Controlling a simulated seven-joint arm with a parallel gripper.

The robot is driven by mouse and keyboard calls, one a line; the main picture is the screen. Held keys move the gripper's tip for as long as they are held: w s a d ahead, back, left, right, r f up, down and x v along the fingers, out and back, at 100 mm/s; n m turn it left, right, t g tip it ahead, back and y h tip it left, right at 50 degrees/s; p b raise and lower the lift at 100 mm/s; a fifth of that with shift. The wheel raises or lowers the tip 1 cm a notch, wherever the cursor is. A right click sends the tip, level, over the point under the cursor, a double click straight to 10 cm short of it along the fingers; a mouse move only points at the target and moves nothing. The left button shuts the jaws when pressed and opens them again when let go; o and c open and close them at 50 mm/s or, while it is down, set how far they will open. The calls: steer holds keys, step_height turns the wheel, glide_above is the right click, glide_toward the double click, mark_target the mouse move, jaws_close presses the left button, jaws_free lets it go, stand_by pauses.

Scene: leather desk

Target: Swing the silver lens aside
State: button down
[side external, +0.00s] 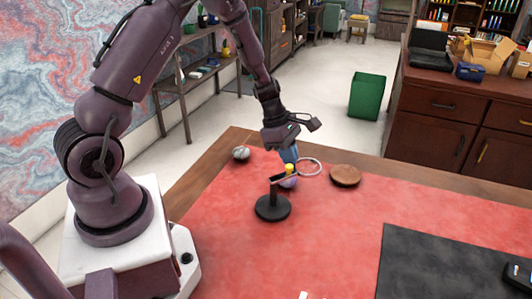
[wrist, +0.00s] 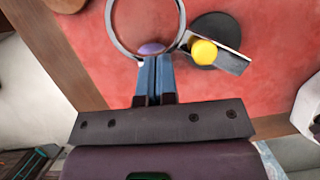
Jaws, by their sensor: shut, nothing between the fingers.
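The silver lens (side external: 322,166) is a thin ring on a flat arm from a black stand (side external: 272,208). A yellow knob (side external: 290,168) sits on that arm. In the wrist view the silver lens (wrist: 109,22) fills the top middle, with the yellow knob (wrist: 204,52) to its right. A purple object (side external: 288,183) lies beneath; part of it shows through the ring in the wrist view (wrist: 152,49). My gripper (side external: 291,160) is shut and empty, its blue fingers pointing down beside the ring. In the wrist view the fingertips (wrist: 158,58) overlap the ring's near rim; contact cannot be told.
A brown round disc (side external: 345,176) lies right of the lens and a small silvery ball (side external: 241,153) lies left, near the desk's far edge. A dark mat (side external: 440,262) covers the front right. The red desktop (side external: 340,225) between stand and mat is clear.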

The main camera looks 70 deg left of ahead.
mark_target(301, 170)
steer(key=m, duration=0.1)
steer(key=d+m+g, duration=0.1)
steer(key=shift+w+d+m+h, duration=0.25)
steer(key=shift+w+m+h, duration=0.05)
steer(key=shift+w, duration=0.1)
steer(key=shift+w+d+m+g, duration=0.2)
steer(key=shift+d+m+g, duration=0.2)
steer(key=shift+d+m, duration=0.65)
steer(key=shift+a+m, duration=0.2)
steer(key=shift+m, duration=0.15)
